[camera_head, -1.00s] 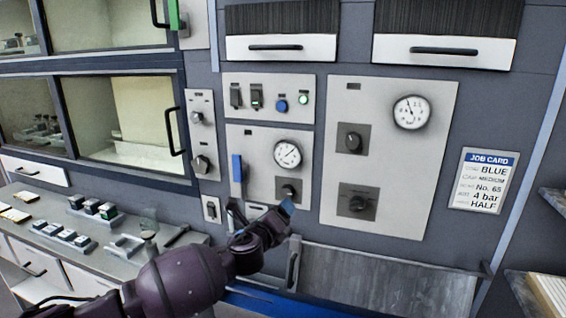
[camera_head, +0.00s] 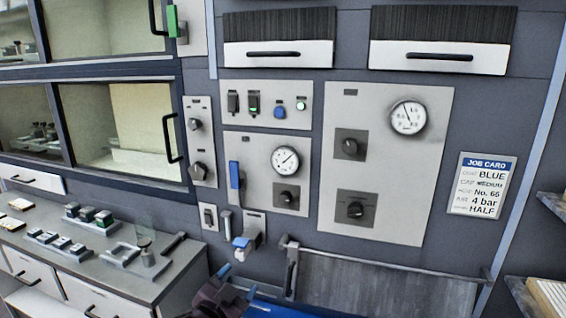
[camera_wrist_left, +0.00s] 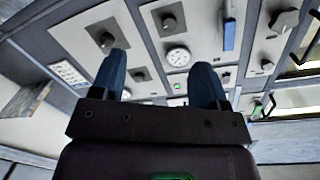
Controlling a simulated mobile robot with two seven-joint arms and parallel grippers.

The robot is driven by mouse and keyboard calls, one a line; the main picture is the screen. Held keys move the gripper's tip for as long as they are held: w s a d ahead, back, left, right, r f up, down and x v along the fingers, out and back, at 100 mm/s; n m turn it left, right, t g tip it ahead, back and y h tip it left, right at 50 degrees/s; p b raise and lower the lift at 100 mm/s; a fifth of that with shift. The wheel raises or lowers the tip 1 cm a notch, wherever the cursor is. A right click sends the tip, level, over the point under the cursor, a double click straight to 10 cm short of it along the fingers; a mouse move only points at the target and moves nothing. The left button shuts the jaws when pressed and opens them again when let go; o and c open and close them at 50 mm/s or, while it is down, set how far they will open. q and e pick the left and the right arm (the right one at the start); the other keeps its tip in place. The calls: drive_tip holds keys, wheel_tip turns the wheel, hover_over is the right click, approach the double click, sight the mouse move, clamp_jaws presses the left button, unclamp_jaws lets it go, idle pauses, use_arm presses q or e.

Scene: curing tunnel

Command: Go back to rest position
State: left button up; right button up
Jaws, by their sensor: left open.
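My left gripper (camera_head: 232,279) is low in the head view, below the control panels and in front of them, partly cut off by the bottom edge. In the left wrist view its two blue fingers (camera_wrist_left: 160,78) stand apart with nothing between them. The panels show beyond the fingers, with a clear gap. My right gripper is not in view.
A grey lidded or flat panel with a rail (camera_head: 385,285) is at the lower right. A spout with a blue part (camera_head: 241,243) sticks out near my gripper. The left counter (camera_head: 185,262) holds small blocks and a glass. Shelves (camera_head: 548,290) stand at the right edge.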

use_arm(q)
drive_tip(key=s+a+f+n+g+y, duration=0.1)
drive_tip(key=s+a+f+n+y, duration=0.1)
drive_tip(key=s+a+f, duration=0.3)
drive_tip(key=s+a+f+n+g+y+b, duration=0.1)
drive_tip(key=s+a+f+n, duration=0.3)
drive_tip(key=s+f, duration=0.6)
drive_tip(key=s+a+f+n+g+y, duration=0.2)
drive_tip(key=s+a+f, duration=0.6)
drive_tip(key=s, duration=0.4)
drive_tip(key=shift+s+a+n+g+y, duration=0.25)
drive_tip(key=shift+n+y, duration=0.35)
drive_tip(key=shift+y, duration=0.3)
